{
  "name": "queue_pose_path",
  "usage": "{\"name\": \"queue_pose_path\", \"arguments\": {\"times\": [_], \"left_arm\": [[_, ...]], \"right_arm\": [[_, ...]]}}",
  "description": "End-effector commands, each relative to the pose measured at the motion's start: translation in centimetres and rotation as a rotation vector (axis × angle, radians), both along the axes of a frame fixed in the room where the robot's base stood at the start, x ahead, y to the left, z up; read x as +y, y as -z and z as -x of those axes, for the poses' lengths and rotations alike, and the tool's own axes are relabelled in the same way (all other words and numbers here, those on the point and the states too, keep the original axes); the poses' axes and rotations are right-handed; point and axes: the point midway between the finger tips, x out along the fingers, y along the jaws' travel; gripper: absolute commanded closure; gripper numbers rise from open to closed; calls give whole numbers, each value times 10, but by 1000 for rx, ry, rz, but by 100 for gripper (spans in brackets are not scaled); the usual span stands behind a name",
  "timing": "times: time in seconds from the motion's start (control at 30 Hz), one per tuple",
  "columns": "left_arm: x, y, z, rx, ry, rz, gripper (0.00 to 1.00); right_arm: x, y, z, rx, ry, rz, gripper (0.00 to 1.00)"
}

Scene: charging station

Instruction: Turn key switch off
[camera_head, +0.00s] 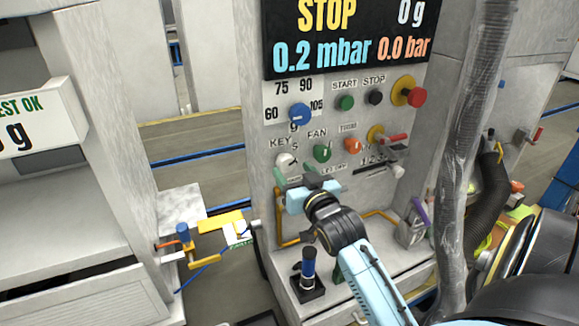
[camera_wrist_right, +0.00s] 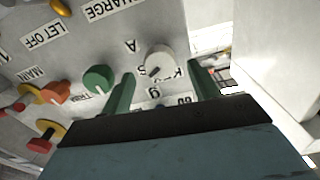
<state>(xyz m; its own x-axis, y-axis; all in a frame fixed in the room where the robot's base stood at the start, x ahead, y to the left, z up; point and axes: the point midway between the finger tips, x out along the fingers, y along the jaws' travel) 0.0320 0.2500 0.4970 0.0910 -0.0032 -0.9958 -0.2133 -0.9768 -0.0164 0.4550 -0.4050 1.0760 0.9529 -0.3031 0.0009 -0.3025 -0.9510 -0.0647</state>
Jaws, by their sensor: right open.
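The key switch (camera_head: 286,160) is a round white knob with a dark slot on the grey panel, beside the KEY label, in the head view. In the right wrist view the white knob (camera_wrist_right: 159,62) shows just beyond and between my fingertips. My right gripper (camera_head: 295,174) is open, with its green fingers just below the knob in the head view. In the right wrist view the two green fingers (camera_wrist_right: 162,82) stand apart with nothing held between them. Whether a finger touches the knob I cannot tell. My left gripper is not in view.
A green fan knob (camera_head: 322,153), an orange knob (camera_head: 351,145), a blue dial (camera_head: 299,114) and a red button (camera_head: 417,97) sit close by on the panel. A black-and-blue lever (camera_head: 308,270) stands on the ledge below. A grey hose (camera_head: 478,110) hangs at right.

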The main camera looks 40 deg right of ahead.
Motion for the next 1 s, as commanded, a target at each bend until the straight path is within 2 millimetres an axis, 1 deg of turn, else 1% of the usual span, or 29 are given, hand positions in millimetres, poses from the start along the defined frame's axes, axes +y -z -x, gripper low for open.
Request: {"name": "queue_pose_path", "arguments": {"times": [0.03,0.1,0.2,0.33,0.57,0.67,0.9,1.0], "left_arm": [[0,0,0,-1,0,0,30],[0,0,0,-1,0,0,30],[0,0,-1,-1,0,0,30],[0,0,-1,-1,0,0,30],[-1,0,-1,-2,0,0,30],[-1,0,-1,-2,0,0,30],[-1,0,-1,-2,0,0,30],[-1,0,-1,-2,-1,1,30]], "right_arm": [[-3,-1,-8,-1,0,0,39],[-5,0,-17,-1,-1,0,39],[-7,0,-24,0,-1,1,39],[-9,0,-29,1,-1,0,39],[-9,0,-29,1,-1,0,39],[-9,0,-29,1,-1,0,51],[-9,0,-29,1,-1,0,82],[-9,0,-29,1,-1,1,83]]}}
